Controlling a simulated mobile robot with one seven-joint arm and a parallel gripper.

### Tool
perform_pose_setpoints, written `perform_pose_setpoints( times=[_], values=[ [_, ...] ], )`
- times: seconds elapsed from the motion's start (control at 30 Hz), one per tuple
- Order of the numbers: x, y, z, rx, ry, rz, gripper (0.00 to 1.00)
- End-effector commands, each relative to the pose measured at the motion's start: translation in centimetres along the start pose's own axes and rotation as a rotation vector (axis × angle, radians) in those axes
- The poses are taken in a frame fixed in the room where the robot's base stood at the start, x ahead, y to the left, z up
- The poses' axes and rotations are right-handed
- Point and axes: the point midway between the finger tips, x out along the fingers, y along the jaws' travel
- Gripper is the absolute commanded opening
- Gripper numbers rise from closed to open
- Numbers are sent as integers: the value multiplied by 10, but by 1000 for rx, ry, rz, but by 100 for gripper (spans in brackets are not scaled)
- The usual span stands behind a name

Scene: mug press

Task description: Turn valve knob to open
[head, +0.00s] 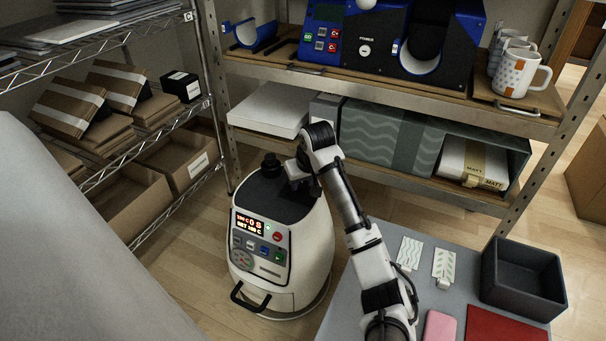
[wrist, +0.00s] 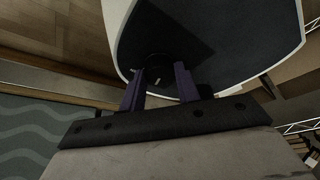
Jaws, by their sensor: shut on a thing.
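The white rounded machine (head: 285,235) stands on the floor with a dark top and a front panel with a lit display. A black knob (head: 270,163) rises from its dark top. In the wrist view the knob (wrist: 157,62) shows as a dark round shape with a small pale mark. My gripper (head: 287,178) reaches in from the right at the machine's top. In the wrist view its two fingers (wrist: 159,84) stand on either side of the knob and are shut on it. The contact faces are in shadow.
A metal shelf with a blue machine (head: 350,35), patterned mugs (head: 520,68) and boxes stands behind. A wire rack with cardboard boxes (head: 180,165) is at left. A grey table with a dark bin (head: 523,280) is at right. Wooden floor lies open left of the machine.

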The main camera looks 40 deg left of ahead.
Motion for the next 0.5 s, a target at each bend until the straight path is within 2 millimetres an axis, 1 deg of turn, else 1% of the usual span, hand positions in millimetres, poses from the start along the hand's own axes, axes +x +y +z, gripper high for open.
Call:
perform_pose_setpoints(
  times=[0.03,0.5],
  values=[
    [-8,-2,-3,31,-4,8,9],
    [-8,-5,-3,400,-7,163,9]
  ],
)
